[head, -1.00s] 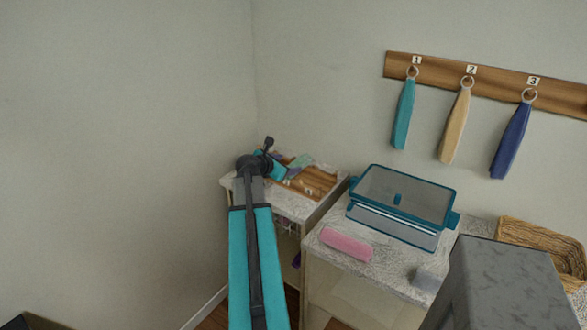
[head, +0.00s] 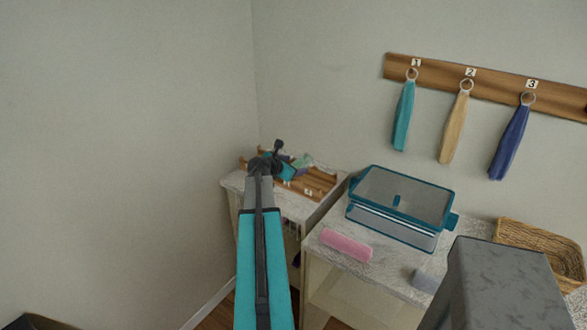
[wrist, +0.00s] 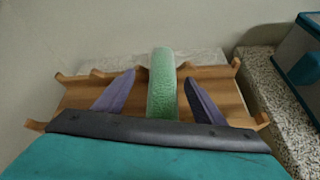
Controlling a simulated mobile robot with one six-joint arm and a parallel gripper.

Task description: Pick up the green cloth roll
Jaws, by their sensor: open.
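The green cloth roll (wrist: 162,84) lies lengthwise on a wooden rack (wrist: 75,96) in the wrist view. My gripper (wrist: 160,77) is open, with one purple-grey finger on each side of the roll. Gaps show between the roll and both fingers, and nothing is held. The near end of the roll is hidden behind the dark gripper body. In the head view a small part of the green roll (head: 303,161) shows beside my wrist, on the rack (head: 320,184) in the corner. My arm hides part of the rack there.
The rack stands on a speckled stand (head: 296,207) by the corner walls. To its right, a counter holds a teal-framed box (head: 402,196) and a pink roll (head: 346,245). A wicker basket (head: 540,250) sits farther right. Three cloths hang above.

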